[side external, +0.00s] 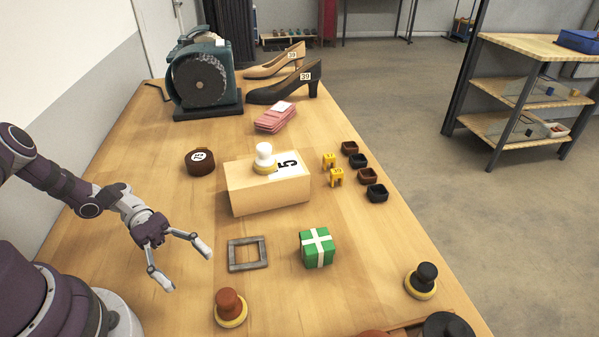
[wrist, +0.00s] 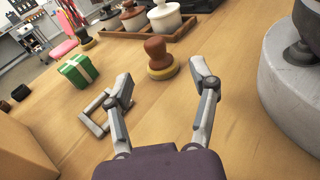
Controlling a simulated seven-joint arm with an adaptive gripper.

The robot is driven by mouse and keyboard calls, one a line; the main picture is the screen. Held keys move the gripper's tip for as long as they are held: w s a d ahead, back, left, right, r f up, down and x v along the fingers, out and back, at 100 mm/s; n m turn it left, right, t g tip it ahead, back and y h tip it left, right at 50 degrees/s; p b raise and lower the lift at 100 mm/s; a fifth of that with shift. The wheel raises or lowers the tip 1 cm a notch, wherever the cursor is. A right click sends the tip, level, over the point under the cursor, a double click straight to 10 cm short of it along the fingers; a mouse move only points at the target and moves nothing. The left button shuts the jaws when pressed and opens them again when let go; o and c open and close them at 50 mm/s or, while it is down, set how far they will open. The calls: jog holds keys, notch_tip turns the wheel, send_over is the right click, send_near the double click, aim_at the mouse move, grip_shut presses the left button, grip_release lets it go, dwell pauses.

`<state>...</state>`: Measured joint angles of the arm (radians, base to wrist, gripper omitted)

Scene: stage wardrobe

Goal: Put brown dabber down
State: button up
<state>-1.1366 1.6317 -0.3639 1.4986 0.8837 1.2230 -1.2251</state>
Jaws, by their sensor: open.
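The brown dabber (side external: 230,308), with a brown knob and a yellow pad, stands upright on the wooden table (side external: 140,160) near the front in the side view. In the wrist view the brown dabber (wrist: 159,58) stands beyond my fingertips, roughly between them in the picture. My gripper (side external: 190,266) is open and empty above the left part of the table, apart from the dabber. Its two spread fingers also show in the wrist view (wrist: 163,85). A white dabber (side external: 264,158) stands on the tan box, and a black dabber (side external: 423,280) stands at the right edge.
A grey square frame (side external: 247,254) and a green gift box (side external: 317,247) lie near my gripper. The tan box (side external: 268,190) stands mid-table. A wooden tray (wrist: 120,36) with lidded pots is beyond the dabber. Bare table lies around the brown dabber.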

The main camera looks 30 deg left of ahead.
aim_at(225, 296)
jog(key=shift+d+f+n+t+h, duration=0.2)
jog(key=shift+d+n+t+h, duration=0.3)
jog(key=shift+n+t+h, duration=0.15)
jog(key=d, duration=0.7)
jog(key=shift+d, duration=0.15)
grip_shut()
notch_tip(225, 296, up, 10)
jog(key=shift+w+f, duration=0.1)
jog(key=shift+f, duration=0.15)
jog(key=w+a+r+n+t+y, duration=1.1)
jog(key=w+r+n+t+y, duration=0.1)
jog(key=t, duration=0.5)
jog(key=w+r+n, duration=0.1)
jog(key=w+n, duration=0.1)
jog(key=w, duration=0.1)
jog(key=shift+a+r+n+y, duration=0.2)
jog(key=shift+r+n+y, duration=0.05)
jog(key=shift+n+y, duration=0.1)
